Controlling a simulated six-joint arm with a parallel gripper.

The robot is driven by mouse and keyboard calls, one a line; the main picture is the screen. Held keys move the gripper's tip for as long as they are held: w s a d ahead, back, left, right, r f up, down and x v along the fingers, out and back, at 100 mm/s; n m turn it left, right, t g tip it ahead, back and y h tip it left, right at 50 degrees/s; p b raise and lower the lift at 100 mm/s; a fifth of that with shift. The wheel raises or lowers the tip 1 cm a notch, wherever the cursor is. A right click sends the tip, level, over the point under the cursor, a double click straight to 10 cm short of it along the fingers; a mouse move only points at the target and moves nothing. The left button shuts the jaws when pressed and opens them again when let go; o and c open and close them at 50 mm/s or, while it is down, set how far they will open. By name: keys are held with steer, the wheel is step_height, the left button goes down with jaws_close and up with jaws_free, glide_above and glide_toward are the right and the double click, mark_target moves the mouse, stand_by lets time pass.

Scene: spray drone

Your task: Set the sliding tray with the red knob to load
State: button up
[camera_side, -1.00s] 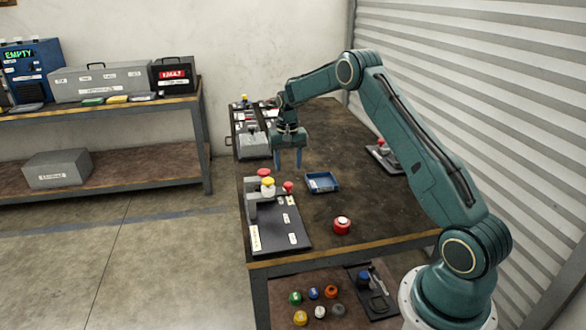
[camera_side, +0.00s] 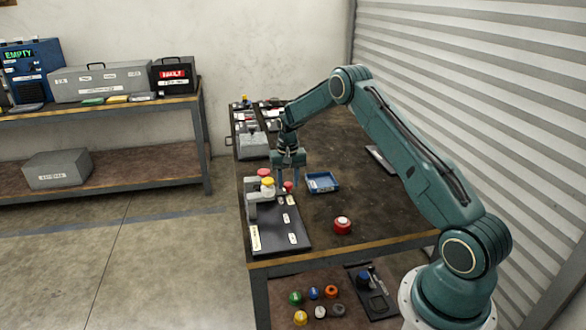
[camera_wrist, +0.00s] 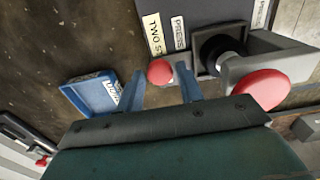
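A small red knob (camera_side: 288,187) on a grey block stands at the back right of a dark panel (camera_side: 275,228) with white labels. In the wrist view the red knob (camera_wrist: 160,71) shows just beyond and between my fingertips, beside labels reading "TWO S..." and "PRESS". My gripper (camera_side: 286,182) points down over it, open; it also shows in the wrist view (camera_wrist: 161,86). I see no finger closed on the knob, and contact cannot be told. A load mark is not readable.
A blue tray (camera_side: 322,182) lies to the right. A red button (camera_side: 342,226) sits nearer the front. The table's middle right is clear.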

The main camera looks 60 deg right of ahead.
jaws_close()
steer(key=shift+s+a, duration=0.1)
steer(key=shift+s, duration=0.05)
steer(key=s+a, duration=1.2)
steer(key=shift+s+a, duration=0.4)
steer(key=shift+a, duration=0.1)
steer(key=shift+o, duration=0.8)
jaws_free()
steer(key=shift+s, duration=0.1)
steer(key=shift+o, duration=1.1)
